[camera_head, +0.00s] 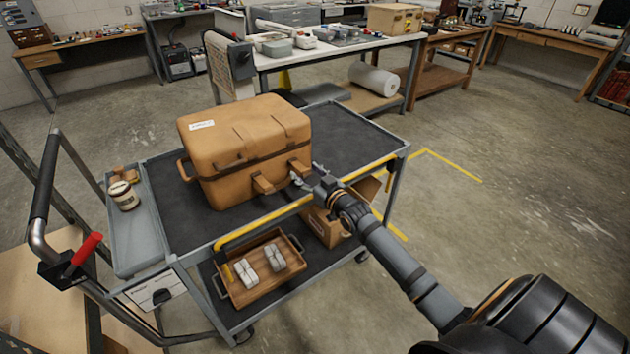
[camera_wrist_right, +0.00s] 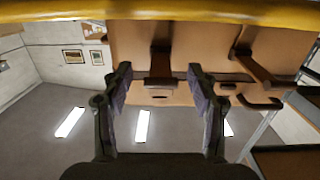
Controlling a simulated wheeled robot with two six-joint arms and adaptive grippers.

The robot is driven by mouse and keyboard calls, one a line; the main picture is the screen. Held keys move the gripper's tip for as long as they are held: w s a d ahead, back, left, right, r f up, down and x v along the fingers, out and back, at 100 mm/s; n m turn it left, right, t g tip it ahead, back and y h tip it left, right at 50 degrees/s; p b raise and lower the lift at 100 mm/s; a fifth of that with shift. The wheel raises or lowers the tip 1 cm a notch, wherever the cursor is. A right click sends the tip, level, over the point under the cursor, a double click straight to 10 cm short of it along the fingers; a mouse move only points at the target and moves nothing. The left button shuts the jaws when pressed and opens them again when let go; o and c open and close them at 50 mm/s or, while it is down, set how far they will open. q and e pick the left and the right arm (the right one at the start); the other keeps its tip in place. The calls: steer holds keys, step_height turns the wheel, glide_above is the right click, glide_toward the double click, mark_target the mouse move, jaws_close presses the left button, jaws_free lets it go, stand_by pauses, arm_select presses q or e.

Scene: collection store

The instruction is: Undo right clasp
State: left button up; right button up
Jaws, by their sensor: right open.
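The brown case (camera_head: 235,150) stands closed on the cart's top shelf, with a white label on its lid. The right clasp (camera_head: 297,167) is on its front; in the right wrist view this clasp (camera_wrist_right: 160,65) shows between my fingers, across the dark seam. The left clasp (camera_head: 263,185) also shows in the right wrist view (camera_wrist_right: 250,62), where it looks angled outward. My right gripper (camera_head: 306,179) is open in front of the right clasp; it also shows in the right wrist view (camera_wrist_right: 160,82). I cannot tell whether it touches the clasp. My left gripper is out of view.
The cart's yellow front edge (camera_head: 265,222) runs below my right gripper and shows in the right wrist view (camera_wrist_right: 160,12). A wooden tray (camera_head: 248,287) and a cardboard box (camera_head: 325,228) are on the lower shelf. The shelf right of the case is clear.

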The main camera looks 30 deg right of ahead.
steer(key=s, duration=1.1)
steer(key=shift+s+d+r, duration=0.25)
steer(key=shift+d+r, duration=0.05)
steer(key=shift+r, duration=0.15)
steer(key=shift+d+f, duration=0.1)
